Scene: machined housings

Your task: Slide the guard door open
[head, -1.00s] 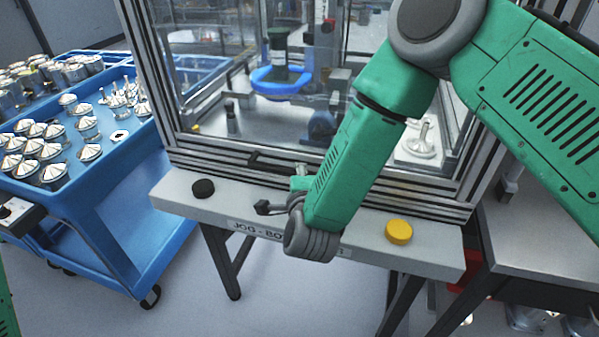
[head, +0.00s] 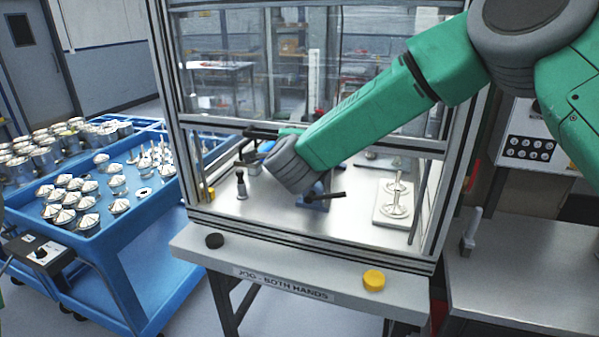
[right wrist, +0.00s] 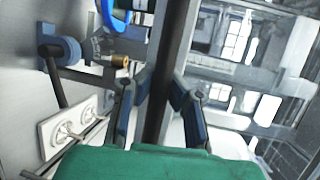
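The guard door (head: 225,112) is a clear panel in a metal frame on the front of the machine enclosure. Its lower edge stands well above the sill, leaving an open gap below. A black bar handle (head: 258,131) sits along that edge. My right gripper (head: 272,134) is at the handle, mostly hidden behind its own wrist in the head view. In the right wrist view its two fingers (right wrist: 160,97) lie on either side of the dark handle bar (right wrist: 172,50) and appear closed on it. My left gripper is not in view.
A sill shelf has a black button (head: 214,241) and a yellow button (head: 374,280). Inside stand a black-topped post (head: 241,185) and a white plate with metal parts (head: 396,204). A blue cart (head: 110,240) with metal parts stands left; a grey bench (head: 530,265) stands right.

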